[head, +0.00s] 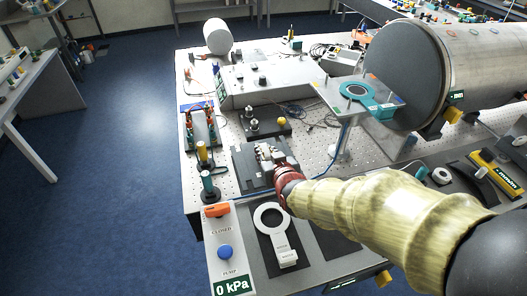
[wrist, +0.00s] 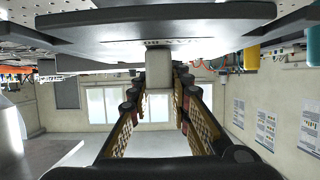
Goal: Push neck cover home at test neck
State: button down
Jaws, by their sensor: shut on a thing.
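My gripper (head: 268,153) is low over a dark plate (head: 247,168) near the middle of the table in the head view. In the wrist view, which looks upside down, my gripper (wrist: 158,92) has its two padded fingers on either side of a grey block (wrist: 158,76). The block is against a wide dark plate (wrist: 200,28) with inverted lettering. I cannot tell whether this is the neck cover. A teal ring (head: 357,91) sits on a clear plate beside a large grey cylinder; I cannot tell whether it is the test neck.
A large metal cylinder (head: 455,70) is at the right. A panel (head: 226,252) at the front has an orange lever, a blue knob and a 0 kPa display. A white ring with a handle (head: 272,218) lies beside it. Green and yellow posts (head: 206,182) stand on the left edge.

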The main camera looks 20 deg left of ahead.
jog(key=v, duration=0.3)
jog(key=a+p+v, duration=0.1)
jog(key=v, duration=0.2)
jog(key=r+p+v, duration=0.1)
jog(key=v, duration=0.3)
jog(key=shift+s+a, duration=0.25)
jog(key=shift+s+d+r, duration=0.2)
jog(key=shift+s+d, duration=0.05)
jog(key=shift+s, duration=0.15)
